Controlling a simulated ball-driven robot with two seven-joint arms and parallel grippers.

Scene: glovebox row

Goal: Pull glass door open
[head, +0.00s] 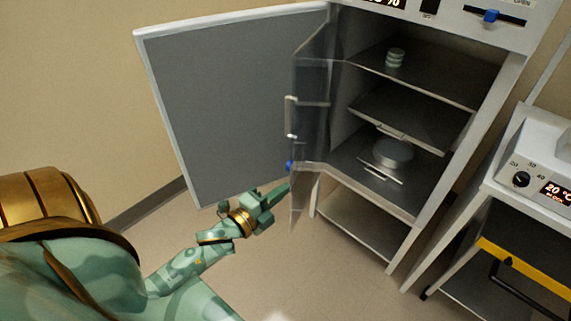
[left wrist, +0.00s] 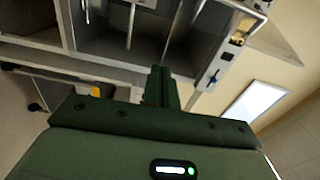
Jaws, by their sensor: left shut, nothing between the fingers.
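The clear glass door (head: 312,120) stands swung out at the left side of the cabinet opening, with the shelves uncovered. A pale upright handle (head: 290,116) is on its outer edge, with a blue knob (head: 289,166) lower down. My left gripper (head: 284,189) is shut and empty, low by the bottom part of the glass. I cannot tell whether it touches the pane. Its closed fingers (left wrist: 161,88) also show in the left wrist view, with the cabinet (left wrist: 130,40) beyond. My right gripper is not in view.
The grey outer door (head: 230,100) stands wide open on the left, near the wall. Shelves hold a small stack of dishes (head: 395,57) and a round metal vessel (head: 393,152). A second appliance (head: 540,160) stands to the right. Floor in front is clear.

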